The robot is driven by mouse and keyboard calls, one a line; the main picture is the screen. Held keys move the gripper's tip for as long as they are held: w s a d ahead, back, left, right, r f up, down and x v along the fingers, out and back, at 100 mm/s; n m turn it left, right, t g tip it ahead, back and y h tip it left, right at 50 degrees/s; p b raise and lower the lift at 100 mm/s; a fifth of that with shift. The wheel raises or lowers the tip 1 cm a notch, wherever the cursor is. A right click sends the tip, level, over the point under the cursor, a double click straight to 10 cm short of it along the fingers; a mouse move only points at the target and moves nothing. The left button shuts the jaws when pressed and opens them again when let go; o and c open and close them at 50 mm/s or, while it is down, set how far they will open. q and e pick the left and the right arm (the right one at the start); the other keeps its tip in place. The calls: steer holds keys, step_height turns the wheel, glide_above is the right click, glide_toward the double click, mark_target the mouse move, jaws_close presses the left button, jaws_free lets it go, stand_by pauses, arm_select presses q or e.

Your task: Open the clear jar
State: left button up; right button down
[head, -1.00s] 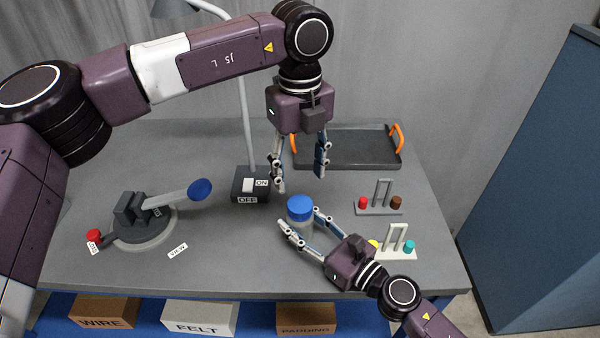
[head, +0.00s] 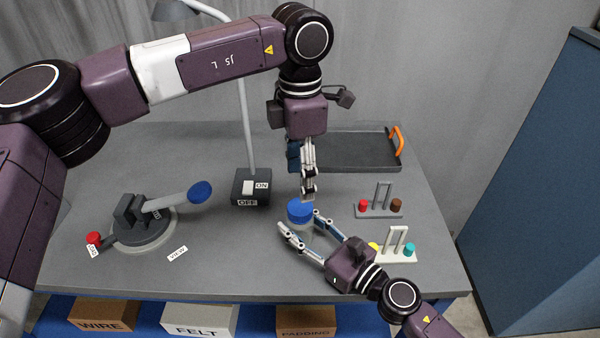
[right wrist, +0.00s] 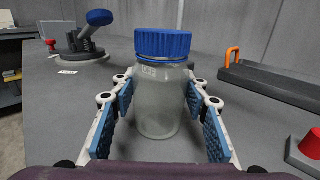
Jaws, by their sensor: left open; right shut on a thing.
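The clear jar (head: 304,229) stands upright on the grey table with its blue lid (head: 300,211) on. In the right wrist view the jar (right wrist: 160,105) is between the blue finger pads, and the ribbed blue lid (right wrist: 163,44) sits above them. My right gripper (head: 300,222) is shut on the jar's body from the front right. My left gripper (head: 308,192) points down just above and slightly behind the lid. It is open and empty, seen edge-on, so its finger gap is hidden. I cannot tell whether its tips touch the lid.
A lamp base with a switch (head: 251,187) stands left of the jar. A swivel device with a blue knob (head: 200,191) is farther left. A dark tray with an orange handle (head: 397,142) lies behind. Two small peg stands (head: 380,212) (head: 397,257) are at right. Labelled boxes (head: 200,318) sit below the front edge.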

mark_target(300, 206)
arm_select(q)
steer(key=m, duration=1.3)
steer(key=shift+m, duration=0.3)
steer(key=m, duration=1.2)
steer(key=shift+f, duration=4)
